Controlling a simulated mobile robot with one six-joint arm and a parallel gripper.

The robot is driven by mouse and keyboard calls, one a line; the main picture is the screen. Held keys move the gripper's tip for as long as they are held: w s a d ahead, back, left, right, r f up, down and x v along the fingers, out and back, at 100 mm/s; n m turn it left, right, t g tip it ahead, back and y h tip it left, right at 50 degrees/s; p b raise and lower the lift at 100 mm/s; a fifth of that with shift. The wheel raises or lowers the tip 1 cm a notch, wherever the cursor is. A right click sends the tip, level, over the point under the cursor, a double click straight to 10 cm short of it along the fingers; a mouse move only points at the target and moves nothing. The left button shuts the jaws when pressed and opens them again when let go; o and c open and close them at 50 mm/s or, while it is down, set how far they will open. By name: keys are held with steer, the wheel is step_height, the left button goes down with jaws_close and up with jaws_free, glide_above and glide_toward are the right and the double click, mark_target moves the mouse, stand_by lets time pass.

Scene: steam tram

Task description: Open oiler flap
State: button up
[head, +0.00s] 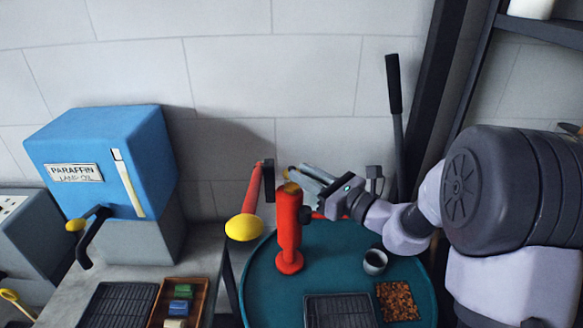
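A red upright oiler-like post (289,235) with a round foot stands on the teal round table (262,290). A small yellow-orange piece (291,187) sits at its top and may be the flap; its exact position is unclear. A dark knob sticks out on the post's right side. My gripper (297,177) reaches in from the right, its grey fingers pointing left at the top of the post. The fingers overlap the post's top in the picture, so I cannot tell whether they touch it or hold anything.
A red lever with a yellow knob (245,228) stands just left of the post. A grey cup (375,262), a dark grate (340,311) and a tray of brown bits (398,301) are on the table. A blue paraffin box (100,145) stands left. A black-handled lever (394,85) rises behind.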

mark_target(292, 167)
steer(key=x, duration=0.4)
steer(key=shift+a, duration=0.1)
jaws_close()
steer(key=shift+r, duration=0.15)
